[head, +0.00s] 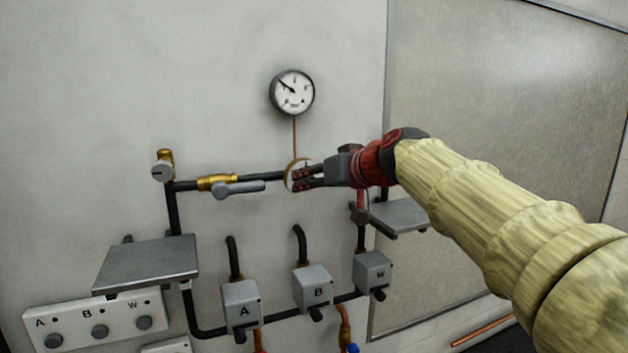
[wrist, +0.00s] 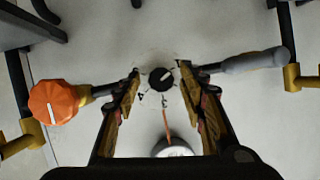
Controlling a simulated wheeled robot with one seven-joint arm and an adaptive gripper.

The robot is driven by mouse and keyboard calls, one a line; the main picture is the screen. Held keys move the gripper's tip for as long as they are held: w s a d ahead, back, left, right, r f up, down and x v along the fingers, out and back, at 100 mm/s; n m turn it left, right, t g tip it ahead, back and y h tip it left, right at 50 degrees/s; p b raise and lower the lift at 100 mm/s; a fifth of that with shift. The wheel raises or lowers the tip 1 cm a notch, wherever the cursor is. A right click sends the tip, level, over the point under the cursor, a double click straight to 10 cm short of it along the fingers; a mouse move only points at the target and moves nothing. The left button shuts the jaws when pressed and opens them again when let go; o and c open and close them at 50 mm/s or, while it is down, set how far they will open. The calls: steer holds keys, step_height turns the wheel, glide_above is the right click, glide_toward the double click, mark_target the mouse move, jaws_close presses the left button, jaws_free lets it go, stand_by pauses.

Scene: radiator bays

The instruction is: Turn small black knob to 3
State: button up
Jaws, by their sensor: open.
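The small black knob (wrist: 161,78) shows in the wrist view, with a white pointer line slanting towards the upper right. My gripper (wrist: 161,74) is open, with one finger on each side of the knob and visible gaps between. In the head view my gripper (head: 305,176) is at the pipe in front of a brass ring (head: 289,184); the knob itself is hidden there.
An orange knob (wrist: 55,102) is left of my fingers in the wrist view, and a grey lever (wrist: 257,61) is right. A round gauge (head: 293,92) hangs above the pipe. A shelf (head: 147,263) juts out left.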

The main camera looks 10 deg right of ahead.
steer(key=c, duration=0.3)
jaws_close()
stand_by(0.3)
